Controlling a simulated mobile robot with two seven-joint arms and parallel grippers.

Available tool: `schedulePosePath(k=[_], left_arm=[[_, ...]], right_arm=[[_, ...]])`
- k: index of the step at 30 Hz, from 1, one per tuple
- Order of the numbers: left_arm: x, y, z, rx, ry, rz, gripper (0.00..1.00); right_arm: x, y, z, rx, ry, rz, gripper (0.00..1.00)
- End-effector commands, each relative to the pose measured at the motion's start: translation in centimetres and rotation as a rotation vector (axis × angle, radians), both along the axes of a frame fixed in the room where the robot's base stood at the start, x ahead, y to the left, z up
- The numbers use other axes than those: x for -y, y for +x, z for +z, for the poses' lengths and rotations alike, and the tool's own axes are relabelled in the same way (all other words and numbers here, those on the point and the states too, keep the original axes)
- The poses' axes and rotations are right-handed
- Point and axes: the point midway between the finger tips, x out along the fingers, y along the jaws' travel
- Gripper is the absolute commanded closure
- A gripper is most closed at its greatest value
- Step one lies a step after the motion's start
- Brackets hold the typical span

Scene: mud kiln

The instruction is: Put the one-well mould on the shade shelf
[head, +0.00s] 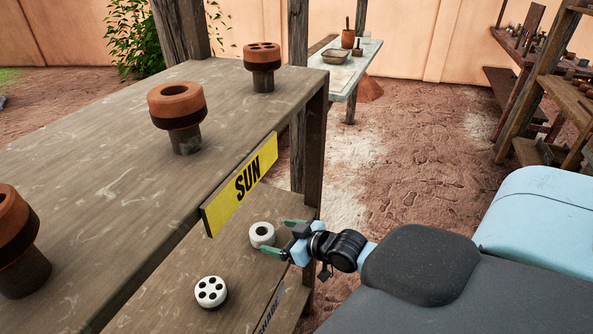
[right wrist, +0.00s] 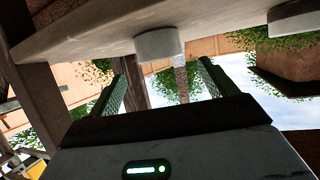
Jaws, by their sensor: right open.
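The white one-well mould (head: 262,235), a short round block with a single hole, stands upright on the lower shelf (head: 240,270), which carries a partly seen SHADE sign (head: 270,309). My right gripper (head: 282,237) is open and empty just right of the mould, its green fingers pointing at it. In the right wrist view, which is upside down, the mould (right wrist: 160,45) stands on the shelf beyond the fingertips, between the lines of the two fingers (right wrist: 158,80). I see no finger touching it. My left gripper is out of view.
A white mould with several wells (head: 211,292) stands nearer on the lower shelf. The upper shelf (head: 110,130), with a yellow SUN sign (head: 240,185), overhangs it and carries brown moulds (head: 176,100) on dark stems. A post (head: 315,140) rises behind the gripper.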

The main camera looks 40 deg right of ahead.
Motion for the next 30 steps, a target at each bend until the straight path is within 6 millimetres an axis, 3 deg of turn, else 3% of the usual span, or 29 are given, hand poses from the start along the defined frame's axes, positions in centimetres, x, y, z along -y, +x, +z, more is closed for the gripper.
schedulePosePath(k=[3, 10, 24, 27, 30], left_arm=[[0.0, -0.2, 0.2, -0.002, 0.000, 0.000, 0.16], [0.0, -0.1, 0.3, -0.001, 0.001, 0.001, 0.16], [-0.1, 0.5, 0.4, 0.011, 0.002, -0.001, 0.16], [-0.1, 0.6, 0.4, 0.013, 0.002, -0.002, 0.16], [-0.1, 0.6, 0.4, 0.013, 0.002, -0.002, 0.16]], right_arm=[[0.3, -1.8, 0.8, -0.002, -0.002, 0.002, 0.16], [0.7, -3.8, 1.6, -0.001, 0.000, 0.000, 0.16], [0.8, -4.3, 1.8, 0.000, 0.000, 0.000, 0.16], [0.5, -4.8, 1.1, -0.012, 0.001, 0.000, 0.16], [-0.8, -7.1, -1.6, -0.059, 0.003, 0.001, 0.16]])
